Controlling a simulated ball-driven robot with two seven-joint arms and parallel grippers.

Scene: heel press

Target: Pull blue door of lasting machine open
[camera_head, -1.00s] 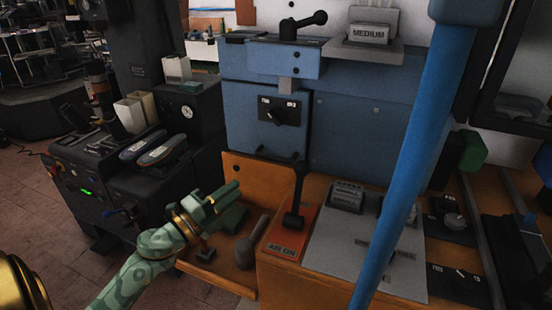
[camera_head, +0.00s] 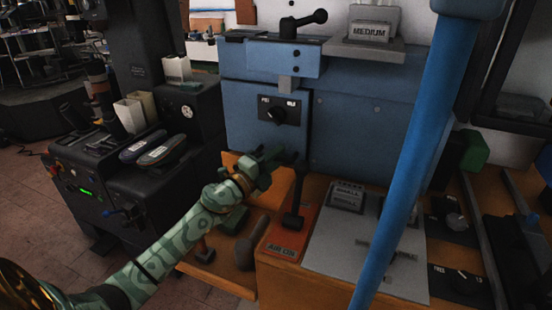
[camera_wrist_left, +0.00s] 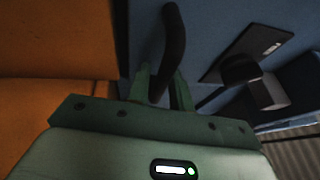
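The blue door (camera_head: 250,122) is on the front of the blue lasting machine (camera_head: 355,115). It looks shut against the body and carries a black knob (camera_head: 276,115) on a dark plate. In the left wrist view, a curved black handle (camera_wrist_left: 174,38) stands out from a blue surface. Its lower end lies between the two spread green fingers (camera_wrist_left: 160,88). I cannot tell whether they touch it. The knob (camera_wrist_left: 240,70) shows to the right there. My right gripper is not in view.
A black upright lever (camera_head: 294,205) stands on the red "AIR ON" plate, close to the left gripper. An orange tray (camera_head: 231,286) with tools lies below my left arm. A black machine (camera_head: 120,190) with shoe soles stands at the left.

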